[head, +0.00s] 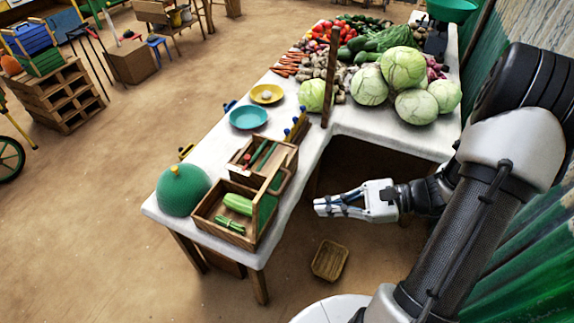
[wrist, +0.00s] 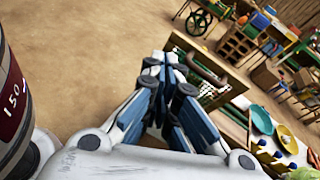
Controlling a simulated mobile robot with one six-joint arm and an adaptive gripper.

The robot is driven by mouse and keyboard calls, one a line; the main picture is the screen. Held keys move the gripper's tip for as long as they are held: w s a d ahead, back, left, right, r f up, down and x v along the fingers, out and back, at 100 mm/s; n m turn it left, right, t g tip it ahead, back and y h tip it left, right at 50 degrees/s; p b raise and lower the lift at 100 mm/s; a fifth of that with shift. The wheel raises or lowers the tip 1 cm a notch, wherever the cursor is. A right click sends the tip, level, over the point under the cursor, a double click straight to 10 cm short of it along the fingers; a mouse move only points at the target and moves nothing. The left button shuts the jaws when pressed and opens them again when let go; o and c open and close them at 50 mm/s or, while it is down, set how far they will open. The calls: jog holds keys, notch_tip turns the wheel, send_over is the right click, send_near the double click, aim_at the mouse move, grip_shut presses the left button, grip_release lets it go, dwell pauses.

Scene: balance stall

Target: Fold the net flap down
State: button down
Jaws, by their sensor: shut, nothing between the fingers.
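The net flap (head: 267,204) is a wood-framed green net panel. It stands upright along the right side of an open wooden crate (head: 214,233) on the near end of the white table. In the wrist view the net flap (wrist: 180,45) shows beyond my fingertips, with a brown bar near it. Green vegetables (head: 238,204) lie inside the crate. My gripper (head: 318,206) is shut and empty, to the right of the flap and apart from it, off the table's edge. Its fingers (wrist: 165,62) point toward the flap in the wrist view.
A green dome (head: 183,190) stands left of the crate. A second wooden box (head: 244,171) sits behind it, with a wooden post (head: 331,75) farther back. A small basket (head: 330,261) lies on the floor below. The space between my gripper and the crate looks clear.

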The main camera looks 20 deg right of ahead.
jog(key=d+f+m+t+h, duration=0.1)
jog(key=d+f+m+t, duration=0.4)
jog(key=d+m+t, duration=0.15)
jog(key=b+x, duration=0.1)
jog(key=x, duration=1.3)
jog(key=shift+w+f+g+b, duration=0.15)
jog(key=shift+w+g+b, duration=0.05)
jog(key=shift+g+b, duration=0.15)
